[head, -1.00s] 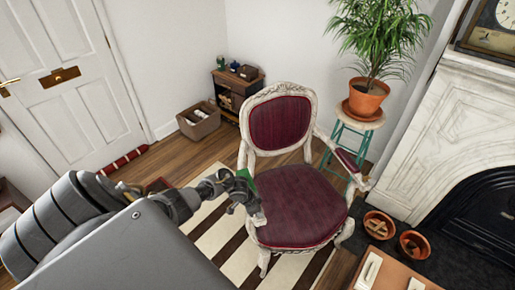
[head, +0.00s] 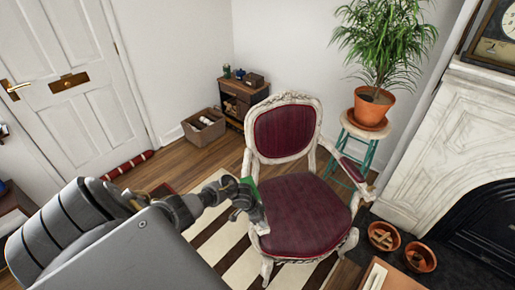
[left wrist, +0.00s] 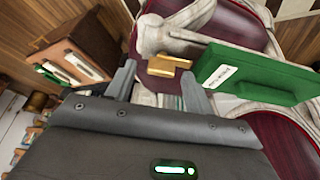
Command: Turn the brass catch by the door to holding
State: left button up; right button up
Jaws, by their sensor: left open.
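The white door (head: 85,110) stands at the left of the head view, with a brass lever handle (head: 13,88) and a brass letter plate (head: 68,80). A small dark fitting (head: 3,130) beside the door is cut off by the left edge; I cannot tell whether it is the brass catch. My left gripper (head: 250,207) is in front of the chair, well away from the door. In the left wrist view its fingers (left wrist: 158,86) are apart. A small brass-coloured piece (left wrist: 168,66) shows beyond the fingertips, beside a labelled green box (left wrist: 262,78). I see no clear hold on either.
A red-cushioned chair (head: 300,207) stands on a striped rug (head: 222,246). A plant on a teal-legged stool (head: 368,150) is behind it; a marble fireplace (head: 445,135) is right. A cardboard box (head: 203,127) and small cabinet (head: 240,100) fill the corner. A red draught roll (head: 128,165) lies by the door.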

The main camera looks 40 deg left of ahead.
pick_arm(q)
jog(key=p+v, duration=0.1)
jog(key=v, duration=0.9)
jog(key=s+d+f+n+b, duration=0.1)
jog(key=s+d+f, duration=0.2)
jog(key=s+f, duration=0.35)
jog(key=s+d+f+n+b, duration=0.1)
jog(key=s+d+f+b, duration=0.15)
jog(key=f, duration=0.65)
jog(key=s+d+f+n+b, duration=0.1)
jog(key=s+d+f, duration=0.1)
jog(key=s+f, duration=0.45)
jog(key=s+d+f+g+b, duration=0.1)
jog(key=s+d+f, duration=0.1)
jog(key=s+f, duration=0.3)
jog(key=s+d+f+g+y+b, duration=0.1)
jog(key=s+f, duration=0.5)
jog(key=s, duration=0.6)
jog(key=s+d+f+n+y+b, duration=0.1)
jog(key=s+d+f, duration=0.2)
jog(key=s+f, duration=0.2)
jog(key=s, duration=0.3)
jog(key=shift+s+d+f+g, duration=0.2)
jog(key=shift+d+f+g, duration=0.1)
jog(key=shift+d+g, duration=0.1)
